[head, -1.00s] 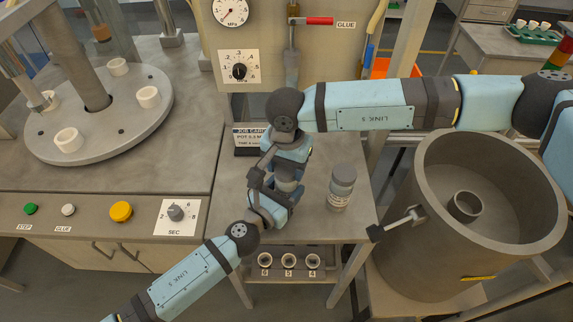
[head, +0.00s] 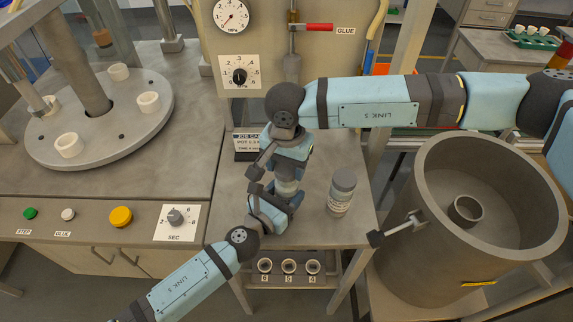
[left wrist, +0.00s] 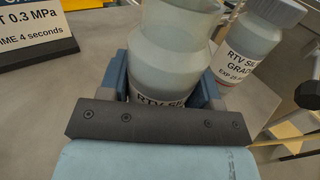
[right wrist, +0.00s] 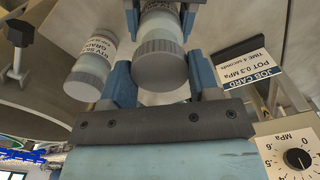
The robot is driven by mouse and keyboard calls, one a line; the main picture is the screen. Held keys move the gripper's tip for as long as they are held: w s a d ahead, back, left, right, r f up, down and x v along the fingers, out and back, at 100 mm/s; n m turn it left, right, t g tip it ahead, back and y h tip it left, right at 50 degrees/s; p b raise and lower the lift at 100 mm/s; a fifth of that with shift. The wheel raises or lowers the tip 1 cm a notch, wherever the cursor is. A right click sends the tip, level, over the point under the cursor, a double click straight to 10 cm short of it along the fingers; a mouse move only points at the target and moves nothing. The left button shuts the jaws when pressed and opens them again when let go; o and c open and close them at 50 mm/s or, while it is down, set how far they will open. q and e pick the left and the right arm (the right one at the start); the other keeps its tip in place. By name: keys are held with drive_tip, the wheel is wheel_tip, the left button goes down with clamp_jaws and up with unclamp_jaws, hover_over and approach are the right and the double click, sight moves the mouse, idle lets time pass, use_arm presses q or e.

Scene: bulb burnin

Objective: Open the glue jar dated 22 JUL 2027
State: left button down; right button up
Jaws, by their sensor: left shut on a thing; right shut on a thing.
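A pale glue jar (head: 287,188) stands between my grippers on the grey stand. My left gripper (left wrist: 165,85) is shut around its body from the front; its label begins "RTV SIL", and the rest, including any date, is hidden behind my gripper. My right gripper (right wrist: 160,75) is shut on its grey ribbed lid (right wrist: 165,62) from above. I cannot tell whether the lid is loose on the neck. A second capped jar (head: 341,192) stands upright and apart to the right; it also shows in the left wrist view (left wrist: 255,50), its label reading "EXP 25" and then cut off.
A job card (head: 247,145) stands behind, left of the jar. A pressure dial (head: 239,73) is on the panel behind. A large grey pot (head: 425,215) with a clamp handle is right of the stand. Small cups (head: 289,266) sit on the lower shelf. The stand's left front is clear.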

sight(287, 167)
drive_tip(key=shift+r, duration=2)
use_arm(q)
drive_tip(key=shift+c, duration=1.2)
unclamp_jaws()
drive_tip(key=shift+s, duration=0.1)
